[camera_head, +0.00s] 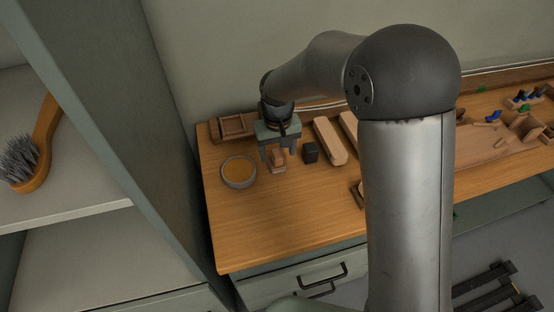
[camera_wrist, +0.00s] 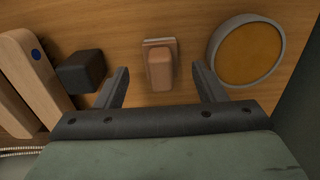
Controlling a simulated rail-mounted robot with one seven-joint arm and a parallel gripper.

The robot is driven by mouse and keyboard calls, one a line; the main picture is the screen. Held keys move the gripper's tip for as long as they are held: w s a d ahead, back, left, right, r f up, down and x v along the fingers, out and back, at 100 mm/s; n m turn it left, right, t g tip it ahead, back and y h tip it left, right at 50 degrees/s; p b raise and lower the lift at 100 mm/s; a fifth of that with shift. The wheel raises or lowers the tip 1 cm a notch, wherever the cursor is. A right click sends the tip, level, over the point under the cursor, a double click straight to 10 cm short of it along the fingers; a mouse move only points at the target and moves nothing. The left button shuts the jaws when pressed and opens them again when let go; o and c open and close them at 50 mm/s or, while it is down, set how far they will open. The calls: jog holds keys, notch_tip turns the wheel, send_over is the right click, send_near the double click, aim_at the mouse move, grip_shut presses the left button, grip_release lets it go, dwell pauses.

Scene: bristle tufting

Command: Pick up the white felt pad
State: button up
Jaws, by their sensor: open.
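A small tan block (camera_wrist: 160,72) with a paler, thin flat layer (camera_wrist: 148,42) at its far end lies on the wooden bench. I cannot tell whether that layer is the felt pad; no plainly white pad shows. The block also shows in the head view (camera_head: 278,167). My gripper (camera_wrist: 163,78) is open and empty, pointing down over the bench. In the wrist view its fingers lie on either side of the block, with gaps on both sides. Their height above the bench is hard to tell.
A round dish with an amber inside (camera_wrist: 250,52) is close to the right finger in the wrist view. A dark block (camera_wrist: 80,72) is close to the left finger, with long wooden pieces (camera_wrist: 28,70) beyond. A wooden tray (camera_head: 233,127) is at the bench's back left. The front left bench is clear.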

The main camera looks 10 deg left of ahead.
aim_at(277, 153)
notch_tip(277, 153, down, 4)
jog(key=shift+w+a+r, duration=0.1)
jog(key=shift+a+r, duration=0.05)
jog(key=shift+r, duration=0.1)
jog(key=c, duration=1.1)
jog(key=shift+r, duration=0.1)
